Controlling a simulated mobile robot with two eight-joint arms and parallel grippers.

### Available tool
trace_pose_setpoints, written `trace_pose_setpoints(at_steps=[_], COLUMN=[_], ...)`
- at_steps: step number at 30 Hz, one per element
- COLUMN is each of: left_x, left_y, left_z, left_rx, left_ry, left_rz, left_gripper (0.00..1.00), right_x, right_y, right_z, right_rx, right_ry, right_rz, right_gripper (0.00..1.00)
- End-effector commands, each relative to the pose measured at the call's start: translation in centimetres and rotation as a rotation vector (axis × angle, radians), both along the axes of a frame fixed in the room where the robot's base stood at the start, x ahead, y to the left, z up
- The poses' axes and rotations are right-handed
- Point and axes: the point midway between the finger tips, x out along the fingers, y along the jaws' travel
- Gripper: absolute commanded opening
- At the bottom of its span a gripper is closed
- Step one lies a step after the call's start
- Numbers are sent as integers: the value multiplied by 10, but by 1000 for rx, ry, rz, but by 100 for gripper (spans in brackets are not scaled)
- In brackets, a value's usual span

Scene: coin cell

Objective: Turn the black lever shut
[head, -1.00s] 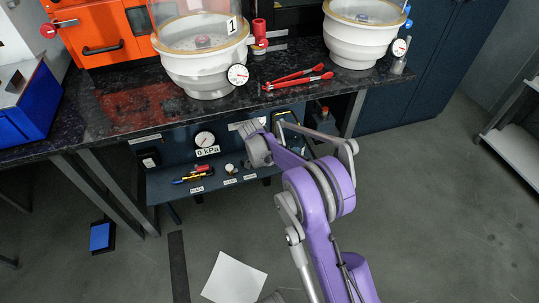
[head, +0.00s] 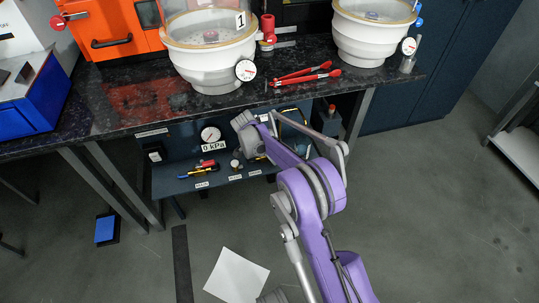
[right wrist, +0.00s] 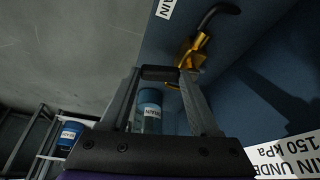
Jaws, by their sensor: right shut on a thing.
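In the right wrist view, my right gripper (right wrist: 160,76) has its two grey fingers on either side of a short black bar, the black lever (right wrist: 160,73), and is shut on it. A brass valve body (right wrist: 192,52) sits just right of the fingertips, with a dark curved pipe above it. In the head view, my purple right arm reaches in from the bottom right to below the bench; its fingertips and the lever cannot be made out there. My left gripper is out of view.
A dark panel under the bench carries a gauge (head: 210,134) reading 0 kPa. Red-handled tongs (head: 304,74) lie on the black benchtop (head: 130,97) beside two white vessels. In the wrist view, a blue-capped container (right wrist: 150,108) shows between the fingers. A white sheet (head: 236,275) lies on the floor.

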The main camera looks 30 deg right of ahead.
Motion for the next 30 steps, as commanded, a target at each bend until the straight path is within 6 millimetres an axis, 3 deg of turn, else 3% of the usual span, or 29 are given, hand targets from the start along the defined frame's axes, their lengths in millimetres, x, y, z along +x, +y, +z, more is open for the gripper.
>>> trace_pose_setpoints(at_steps=[7,8,13,23,30], left_x=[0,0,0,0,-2], left_y=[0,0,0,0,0], left_z=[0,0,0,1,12], left_rx=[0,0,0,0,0], left_ry=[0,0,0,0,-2], left_rz=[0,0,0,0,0], left_gripper=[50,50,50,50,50], right_x=[0,0,0,0,0], right_y=[1,1,0,1,16], right_z=[0,0,0,3,40], right_rx=[2,2,1,1,2], right_ry=[0,0,0,-1,-1], right_rz=[0,0,1,1,3], right_gripper=[7,64,92,92,92])
